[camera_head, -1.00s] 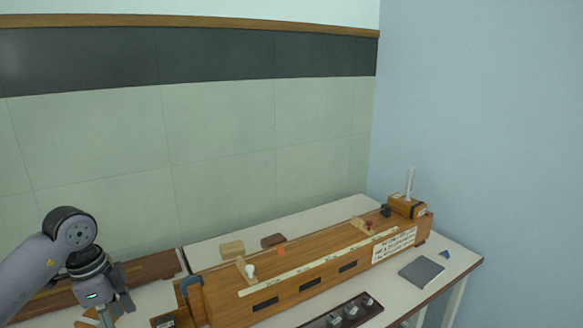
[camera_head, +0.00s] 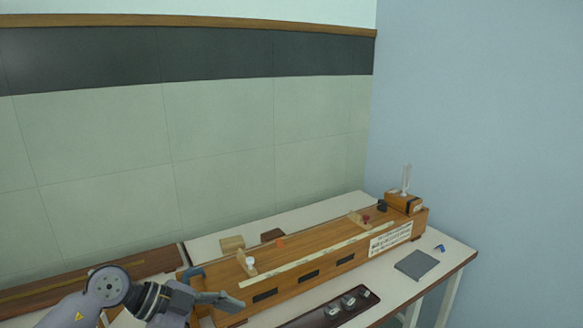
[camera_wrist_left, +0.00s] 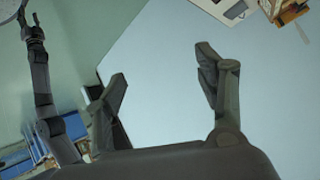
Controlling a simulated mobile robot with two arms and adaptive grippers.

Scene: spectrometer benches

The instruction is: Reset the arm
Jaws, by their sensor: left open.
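My left arm comes in at the lower left of the head view, and its gripper (camera_head: 218,301) points right, over the near left end of the wooden bench instrument (camera_head: 330,262). In the left wrist view the left gripper (camera_wrist_left: 162,82) is open, its two fingers spread apart with nothing between them. Another grey arm-like shape shows at the left of the wrist view; I cannot tell which part it is. My right gripper cannot be made out in the head view.
A dark tray (camera_head: 325,312) with several small knobs lies in front of the instrument. A grey flat pad (camera_head: 416,265) and a small blue piece (camera_head: 439,248) lie at the right of the white table (camera_head: 462,252). A wooden block (camera_head: 404,203) with a white upright stands at the far end.

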